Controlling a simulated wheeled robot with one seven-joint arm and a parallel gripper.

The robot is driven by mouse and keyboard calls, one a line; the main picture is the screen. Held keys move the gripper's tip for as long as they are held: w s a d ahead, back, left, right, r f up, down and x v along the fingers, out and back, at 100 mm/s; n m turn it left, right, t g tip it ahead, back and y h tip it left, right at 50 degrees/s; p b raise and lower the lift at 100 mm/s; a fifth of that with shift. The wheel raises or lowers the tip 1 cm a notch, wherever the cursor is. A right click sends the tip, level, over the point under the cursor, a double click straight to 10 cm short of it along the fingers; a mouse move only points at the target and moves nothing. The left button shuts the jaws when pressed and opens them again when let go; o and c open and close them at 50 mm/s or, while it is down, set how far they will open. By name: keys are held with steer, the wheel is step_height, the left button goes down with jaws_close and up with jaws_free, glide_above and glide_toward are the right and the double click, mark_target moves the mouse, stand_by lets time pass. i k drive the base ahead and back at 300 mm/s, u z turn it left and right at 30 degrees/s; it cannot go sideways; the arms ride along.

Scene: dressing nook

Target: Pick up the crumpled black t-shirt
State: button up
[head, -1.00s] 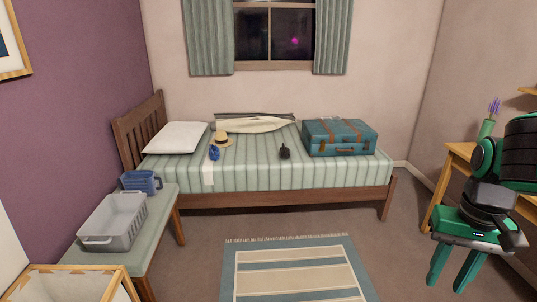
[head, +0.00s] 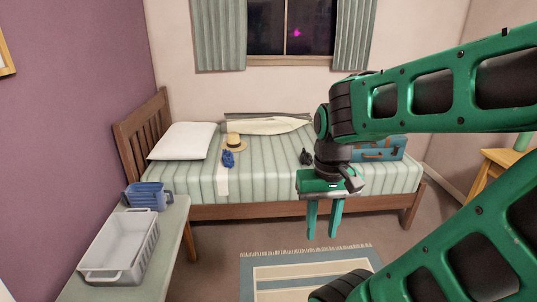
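The small black crumpled thing on the bed (head: 306,157) looks like the crumpled black t-shirt. It lies on the striped cover toward the right, just left of my arm's wrist in the picture. My gripper (head: 324,236) points down in front of the bed, its two green fingers apart with nothing between them. It is nearer to me than the bed and apart from the black thing.
On the bed (head: 272,185) are a white pillow (head: 183,141), a straw hat (head: 235,142), a blue item (head: 228,159) and a blue suitcase (head: 391,151), partly hidden by my arm. A grey basket (head: 120,250) and blue basket (head: 148,196) stand on a left bench.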

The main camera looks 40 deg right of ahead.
mark_target(305, 157)
steer(key=z, duration=0.15)
steer(key=i, duration=1.25)
steer(key=z, duration=1.05)
steer(key=i, duration=0.75)
steer(key=z, duration=0.5)
